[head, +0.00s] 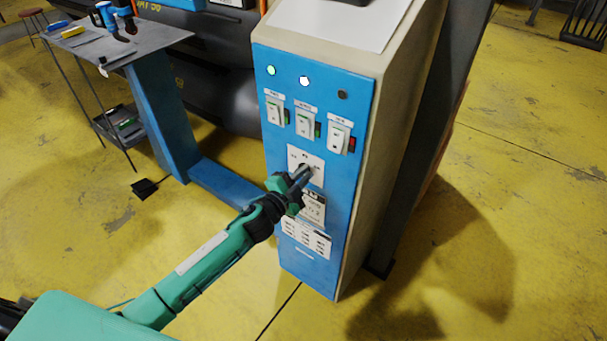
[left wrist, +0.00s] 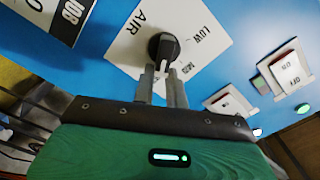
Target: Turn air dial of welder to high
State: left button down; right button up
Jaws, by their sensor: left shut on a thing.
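The welder (head: 345,210) is an upright cabinet with a blue front panel. Its air dial (left wrist: 163,46) is a round black knob on a white label reading AIR, LOW and MID in the left wrist view. My left gripper (head: 303,174) reaches up to the panel from the lower left, and its fingers (left wrist: 164,72) are closed on the dial. In the head view the gripper mostly hides the dial. I cannot tell clearly which mark the dial points to. My right gripper is not in view.
Three rocker switches (head: 304,123) sit above the dial, under a green light (head: 271,70), a white light (head: 304,80) and a dark one. A metal table (head: 110,45) with tools stands at the back left. The yellow floor around the welder is mostly clear.

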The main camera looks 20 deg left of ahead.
pick_arm(q)
jog(key=shift+a+f, duration=0.25)
jog(key=shift+f, duration=0.25)
jog(key=c, duration=1.4)
grip_release()
jog(key=shift+a, duration=0.1)
jog(key=shift+c, duration=0.2)
jog(key=shift+a+r, duration=0.1)
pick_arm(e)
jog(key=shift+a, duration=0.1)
pick_arm(q)
jog(key=shift+s+r, duration=0.1)
